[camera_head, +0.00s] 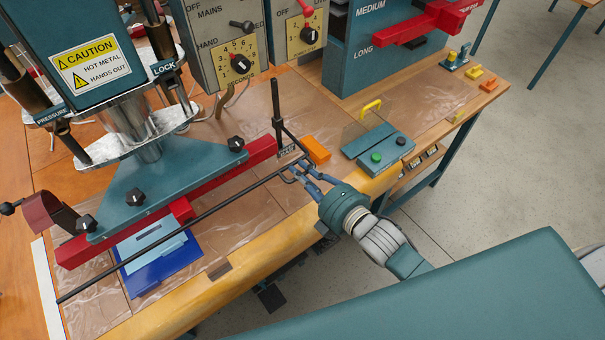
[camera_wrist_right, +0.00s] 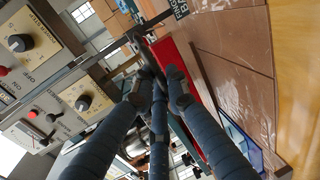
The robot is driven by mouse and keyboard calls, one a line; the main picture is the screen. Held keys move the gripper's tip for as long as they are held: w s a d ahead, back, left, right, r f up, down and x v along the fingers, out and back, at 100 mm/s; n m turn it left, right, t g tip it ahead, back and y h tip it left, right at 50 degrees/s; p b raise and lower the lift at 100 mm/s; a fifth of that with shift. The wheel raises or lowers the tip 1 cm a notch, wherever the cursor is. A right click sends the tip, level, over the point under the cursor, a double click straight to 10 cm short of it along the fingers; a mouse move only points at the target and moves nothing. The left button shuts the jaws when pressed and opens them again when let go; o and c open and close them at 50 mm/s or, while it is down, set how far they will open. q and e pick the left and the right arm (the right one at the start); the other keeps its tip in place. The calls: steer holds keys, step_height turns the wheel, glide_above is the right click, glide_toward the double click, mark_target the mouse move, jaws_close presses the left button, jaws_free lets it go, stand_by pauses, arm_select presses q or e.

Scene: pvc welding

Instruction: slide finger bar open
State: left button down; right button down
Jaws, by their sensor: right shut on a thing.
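The finger bar is a long thin black rod (camera_head: 190,226) that runs slantwise in front of the red bar (camera_head: 235,160) of the press. Its right end meets a dark bracket with an upright post (camera_head: 277,105). My right gripper (camera_head: 299,173) is at the rod's right end, with its blue fingers shut on it. In the right wrist view, my blue fingers (camera_wrist_right: 157,88) close together around dark metal beside the red bar (camera_wrist_right: 181,84). The exact contact is hidden behind the fingers. My left gripper is in neither view.
Blue sheets (camera_head: 160,252) lie under the press at left. An orange block (camera_head: 316,150) sits close to my right gripper. A teal box with buttons (camera_head: 378,143) stands to its right. The yellow table edge (camera_head: 255,240) is nearest me.

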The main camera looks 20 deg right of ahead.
step_height(320, 180, up, 11)
steer(key=p, duration=0.7)
steer(key=shift+p, duration=0.4)
steer(key=c, duration=1.8)
jaws_free()
steer(key=v, duration=1.2)
